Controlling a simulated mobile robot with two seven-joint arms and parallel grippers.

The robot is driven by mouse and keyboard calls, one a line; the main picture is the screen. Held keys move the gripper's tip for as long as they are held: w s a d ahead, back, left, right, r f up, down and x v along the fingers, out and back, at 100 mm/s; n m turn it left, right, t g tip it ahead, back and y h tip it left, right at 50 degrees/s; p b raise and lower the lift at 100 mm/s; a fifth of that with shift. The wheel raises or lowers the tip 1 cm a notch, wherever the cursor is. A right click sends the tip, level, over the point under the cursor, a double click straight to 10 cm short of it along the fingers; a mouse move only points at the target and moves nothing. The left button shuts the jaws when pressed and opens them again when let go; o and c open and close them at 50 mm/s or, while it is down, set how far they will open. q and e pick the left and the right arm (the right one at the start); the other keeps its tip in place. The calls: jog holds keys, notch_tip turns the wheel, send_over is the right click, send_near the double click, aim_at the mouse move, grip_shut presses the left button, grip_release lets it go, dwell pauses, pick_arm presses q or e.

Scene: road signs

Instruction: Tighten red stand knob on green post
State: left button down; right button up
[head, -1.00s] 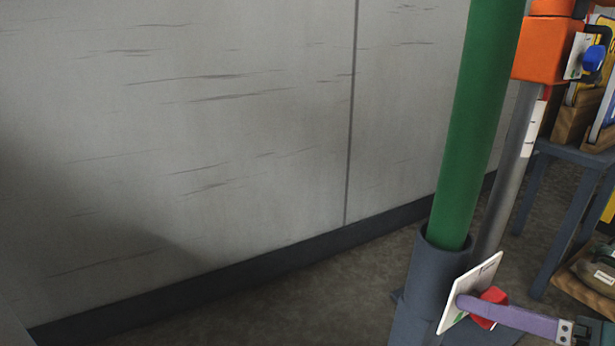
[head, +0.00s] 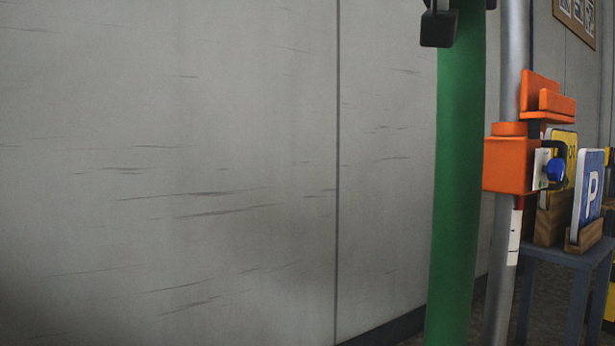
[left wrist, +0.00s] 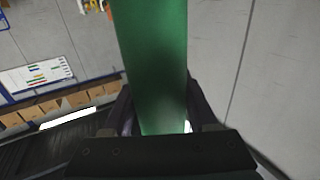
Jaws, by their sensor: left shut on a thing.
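The green post (head: 460,180) stands upright in the head view, leaning slightly; its lower end is cut off by the frame. My left gripper (head: 440,25) is at the top of the head view, at the post's upper part. In the left wrist view the post (left wrist: 155,55) runs between the dark fingers of this gripper (left wrist: 160,118), which is shut on it. The red stand knob and the post's socket are not in view now. My right gripper is not in view.
A grey metal pole (head: 499,270) beside the post carries an orange box (head: 509,165) with a blue knob (head: 555,170). Behind it a grey table (head: 565,255) holds a yellow sign and a blue P sign (head: 589,190). A pale wall (head: 200,150) fills the left.

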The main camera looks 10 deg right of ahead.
pick_arm(q)
jog(key=shift+c, duration=0.6)
grip_release()
